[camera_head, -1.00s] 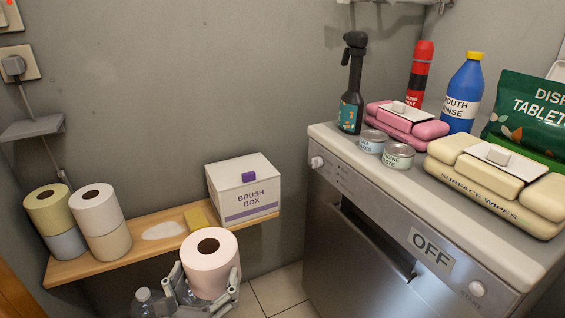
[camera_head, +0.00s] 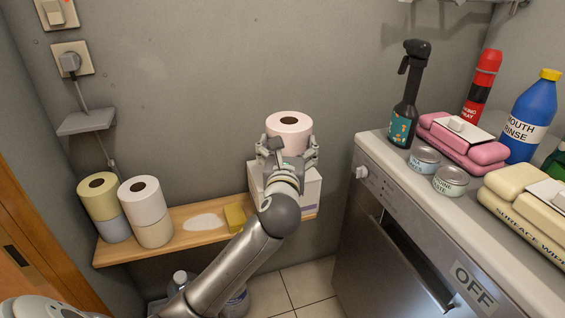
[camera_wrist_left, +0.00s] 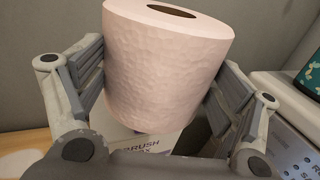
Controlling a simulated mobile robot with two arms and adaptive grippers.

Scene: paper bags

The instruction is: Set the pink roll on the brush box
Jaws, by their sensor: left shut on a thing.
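The pink roll (camera_head: 289,125) stands upright between the fingers of my left gripper (camera_head: 288,150), which is shut on it. In the left wrist view the pink roll (camera_wrist_left: 165,65) fills the space between the two fingers of the gripper (camera_wrist_left: 165,85). The white brush box (camera_head: 311,190) stands at the right end of the wooden shelf, largely hidden behind the gripper. In the wrist view part of its lettering (camera_wrist_left: 140,143) shows below the roll. The roll is over the box; I cannot tell whether they touch. My right gripper is not in view.
On the wooden shelf (camera_head: 187,241) stand stacked rolls, with a yellow-green roll (camera_head: 98,197) and a white roll (camera_head: 142,203) on top, and a yellow sponge (camera_head: 234,216). The appliance (camera_head: 380,215) stands close on the right, its top crowded. Bottles stand below the shelf.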

